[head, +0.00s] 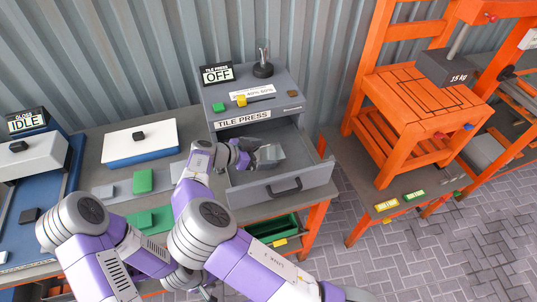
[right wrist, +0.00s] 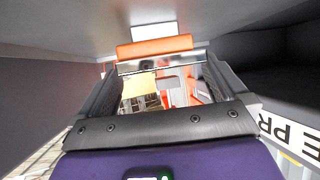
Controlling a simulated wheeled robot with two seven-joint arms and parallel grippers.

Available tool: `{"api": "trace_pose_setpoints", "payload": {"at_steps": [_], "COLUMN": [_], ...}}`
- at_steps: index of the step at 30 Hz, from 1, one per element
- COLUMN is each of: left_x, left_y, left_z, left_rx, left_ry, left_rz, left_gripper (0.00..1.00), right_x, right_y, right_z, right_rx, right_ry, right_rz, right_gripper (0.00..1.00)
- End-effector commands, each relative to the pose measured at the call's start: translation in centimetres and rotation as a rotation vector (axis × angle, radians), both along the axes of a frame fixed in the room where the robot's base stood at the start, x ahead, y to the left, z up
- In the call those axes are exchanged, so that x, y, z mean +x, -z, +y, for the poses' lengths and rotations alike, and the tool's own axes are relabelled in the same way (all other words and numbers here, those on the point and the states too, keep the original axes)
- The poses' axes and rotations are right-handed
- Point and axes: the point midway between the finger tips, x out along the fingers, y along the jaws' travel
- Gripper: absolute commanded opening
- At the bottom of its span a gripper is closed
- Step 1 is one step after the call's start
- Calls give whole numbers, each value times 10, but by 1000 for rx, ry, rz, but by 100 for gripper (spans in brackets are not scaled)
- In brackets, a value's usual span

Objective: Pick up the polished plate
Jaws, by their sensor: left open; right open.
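The polished plate (head: 270,155) is a shiny grey piece in the open drawer (head: 290,188) of the tile press. In the right wrist view a mirror-like surface (right wrist: 165,88), apparently this plate, shows between my fingers with yellow and orange reflections. My right gripper (head: 250,150) reaches into the drawer from the left, right beside the plate. Its fingers also show in the right wrist view (right wrist: 158,80), spread apart on either side of the shiny surface; contact cannot be told. My left gripper (head: 206,292) is low at the bottom edge, mostly hidden by my arms, away from the plate.
The tile press (head: 260,100) stands above the drawer, its sign (head: 217,73) reading OFF. A white-topped blue box (head: 140,143) and green tiles (head: 143,181) lie on the table to the left. A green bin (head: 272,228) sits below. An orange rack (head: 415,110) stands right.

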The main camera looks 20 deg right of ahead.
Motion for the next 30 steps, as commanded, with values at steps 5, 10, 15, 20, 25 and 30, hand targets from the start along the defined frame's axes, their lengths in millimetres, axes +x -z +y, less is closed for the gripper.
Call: {"api": "trace_pose_setpoints", "payload": {"at_steps": [5,10,15,20,25,30], "left_x": [0,0,0,0,0,0], "left_y": [0,0,0,0,0,-2], "left_z": [0,0,0,0,0,0], "left_rx": [0,0,0,0,0,0], "left_ry": [0,0,0,0,0,0], "left_rz": [0,0,0,0,0,0], "left_gripper": [43,43,43,43,43,43], "right_x": [1,0,0,0,1,1], "right_y": [1,1,1,1,0,-12], "right_z": [-1,-1,-1,-1,0,0], "right_rx": [0,0,0,0,0,1], "right_ry": [-1,-1,-1,-1,-2,-2], "right_rz": [0,0,0,0,0,-2], "right_gripper": [100,83,57,41,41,41]}}
